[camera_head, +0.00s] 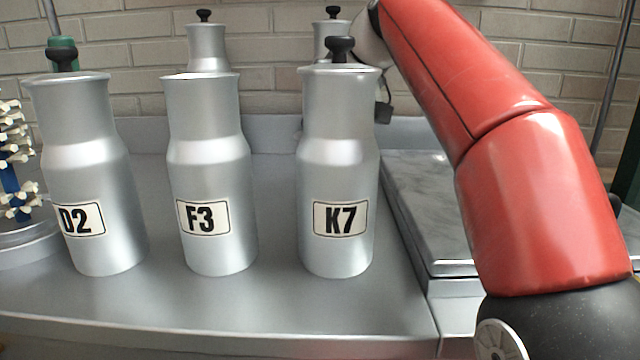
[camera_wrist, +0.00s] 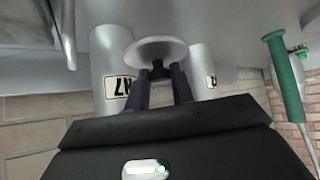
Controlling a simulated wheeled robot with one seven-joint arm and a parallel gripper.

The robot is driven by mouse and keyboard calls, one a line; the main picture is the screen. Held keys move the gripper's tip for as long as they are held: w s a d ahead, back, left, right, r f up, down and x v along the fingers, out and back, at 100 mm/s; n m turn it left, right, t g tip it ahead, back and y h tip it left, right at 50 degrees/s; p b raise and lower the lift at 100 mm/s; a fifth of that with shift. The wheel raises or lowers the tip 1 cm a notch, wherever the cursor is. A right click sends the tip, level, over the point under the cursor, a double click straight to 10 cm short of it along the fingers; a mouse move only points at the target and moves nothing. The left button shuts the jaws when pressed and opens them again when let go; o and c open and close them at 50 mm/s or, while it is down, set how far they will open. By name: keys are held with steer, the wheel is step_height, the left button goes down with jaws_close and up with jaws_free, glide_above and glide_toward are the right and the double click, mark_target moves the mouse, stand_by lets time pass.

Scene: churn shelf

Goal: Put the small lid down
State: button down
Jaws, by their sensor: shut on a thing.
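The small lid (camera_wrist: 157,50) is a pale grey disc with a black knob. In the wrist view my gripper (camera_wrist: 160,78) is shut on its knob between two dark fingers. The lid is tilted in that picture, with metal cans behind it. In the head view my red arm reaches in behind can K7 (camera_head: 338,160); the fingers and the held lid are mostly hidden there. A black knob (camera_head: 341,46) shows at the top of K7.
Two smaller-looking cans with black knobs, one behind F3 (camera_head: 207,48) and one behind K7 (camera_head: 323,40), stand by the brick wall. A grey marble slab (camera_head: 430,215) lies on the right. A white-pegged stand (camera_head: 15,160) is at far left. The counter front (camera_head: 230,305) is bare.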

step_height(320, 180, down, 7)
steer(key=b, duration=0.2)
steer(key=shift+f+b, duration=0.15)
steer(key=shift+b, duration=0.15)
steer(key=shift+f, duration=0.15)
steer(key=c, duration=1.2)
jaws_free()
